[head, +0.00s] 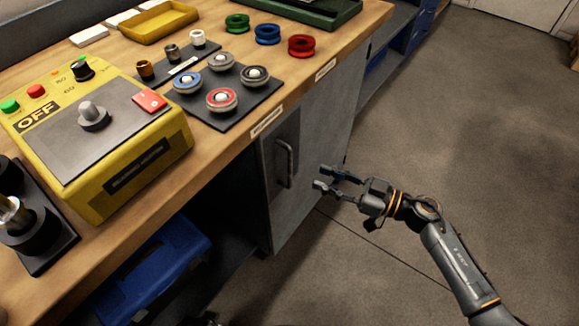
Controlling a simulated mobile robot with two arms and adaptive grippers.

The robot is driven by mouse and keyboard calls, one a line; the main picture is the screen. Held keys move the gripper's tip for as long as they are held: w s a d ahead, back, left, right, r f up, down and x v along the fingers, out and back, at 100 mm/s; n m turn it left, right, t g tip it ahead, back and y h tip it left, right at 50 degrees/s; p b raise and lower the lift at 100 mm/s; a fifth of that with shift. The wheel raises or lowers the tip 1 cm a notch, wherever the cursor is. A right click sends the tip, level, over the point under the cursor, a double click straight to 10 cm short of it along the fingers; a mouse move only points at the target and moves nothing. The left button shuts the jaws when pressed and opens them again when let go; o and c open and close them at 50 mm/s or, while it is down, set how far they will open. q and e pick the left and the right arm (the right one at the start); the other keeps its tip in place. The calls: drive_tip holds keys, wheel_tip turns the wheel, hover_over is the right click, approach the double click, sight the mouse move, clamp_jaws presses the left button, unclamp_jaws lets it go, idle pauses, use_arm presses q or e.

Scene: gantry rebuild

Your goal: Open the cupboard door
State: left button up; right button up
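The cupboard door (312,150) is a grey panel under the wooden workbench, and it looks shut. Its handle (284,163) is a dark vertical bar near the door's left edge. My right gripper (322,179) comes in from the lower right, in front of the door and to the right of the handle. Its two fingers are apart, with nothing visible between them. The fingertips appear clear of the handle. My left gripper does not show.
The wooden workbench (232,140) holds a yellow control box (115,165), a dark plate with several coloured rings, a yellow tray (158,22) and several spools. A blue bin (155,268) sits in the open space below. The grey floor (470,130) at right is clear.

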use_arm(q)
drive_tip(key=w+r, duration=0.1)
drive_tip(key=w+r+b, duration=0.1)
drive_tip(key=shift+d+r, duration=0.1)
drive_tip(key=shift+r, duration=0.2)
use_arm(e)
hover_over(290, 185)
drive_tip(key=shift+w, duration=0.35)
drive_tip(key=shift+c, duration=0.2)
clamp_jaws()
